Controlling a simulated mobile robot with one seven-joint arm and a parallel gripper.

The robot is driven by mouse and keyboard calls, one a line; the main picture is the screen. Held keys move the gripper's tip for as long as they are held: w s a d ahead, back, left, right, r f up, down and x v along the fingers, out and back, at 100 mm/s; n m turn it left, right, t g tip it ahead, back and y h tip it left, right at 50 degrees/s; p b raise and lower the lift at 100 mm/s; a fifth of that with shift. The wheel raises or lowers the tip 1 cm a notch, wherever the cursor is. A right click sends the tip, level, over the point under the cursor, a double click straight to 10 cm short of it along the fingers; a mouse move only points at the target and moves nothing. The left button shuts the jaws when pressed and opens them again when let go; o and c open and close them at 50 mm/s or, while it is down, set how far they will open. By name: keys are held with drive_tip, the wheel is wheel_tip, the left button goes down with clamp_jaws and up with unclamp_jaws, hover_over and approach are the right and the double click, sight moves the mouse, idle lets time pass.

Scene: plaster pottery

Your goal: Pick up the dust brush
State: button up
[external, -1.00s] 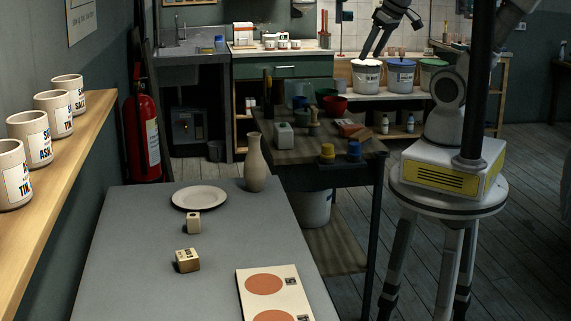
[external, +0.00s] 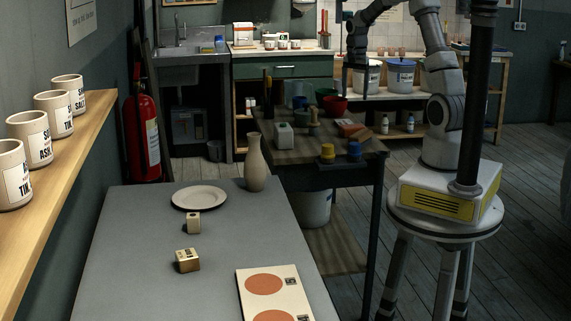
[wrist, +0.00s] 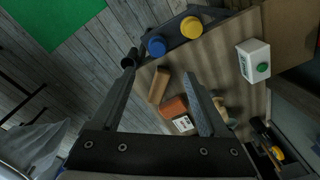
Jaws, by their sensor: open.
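My gripper (wrist: 161,72) is open and empty, with its fingers spread above the dark work table (external: 290,150). In the wrist view a long brown block-like piece (wrist: 159,86), which may be the dust brush, lies between the fingers, below them. It shows at the right of that table in the external view (external: 361,134). An orange-brown block with a white label (wrist: 176,107) lies next to it. A pale tan piece (wrist: 223,112), partly hidden by the right finger, lies further right. I cannot tell for certain which is the brush.
The grey table (external: 130,240) in front holds a vase, a plate and small blocks.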

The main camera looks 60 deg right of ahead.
drive_tip(key=m, duration=0.2)
hover_over(355, 144)
drive_tip(key=d, duration=0.1)
wheel_tip(355, 144, down, 5)
drive_tip(key=shift+y, duration=0.3)
wheel_tip(355, 144, down, 12)
drive_tip(key=shift+w+d+f, duration=0.1)
drive_tip(key=shift+w+f, duration=0.05)
drive_tip(key=shift+f, duration=0.1)
drive_tip(key=shift+a+f, duration=0.2)
drive_tip(key=shift+f, duration=1.15)
drive_tip(key=shift+a+f, duration=0.2)
drive_tip(key=shift+f, duration=1.15)
drive_tip(key=c, duration=1.1)
drive_tip(key=shift+r, duration=0.1)
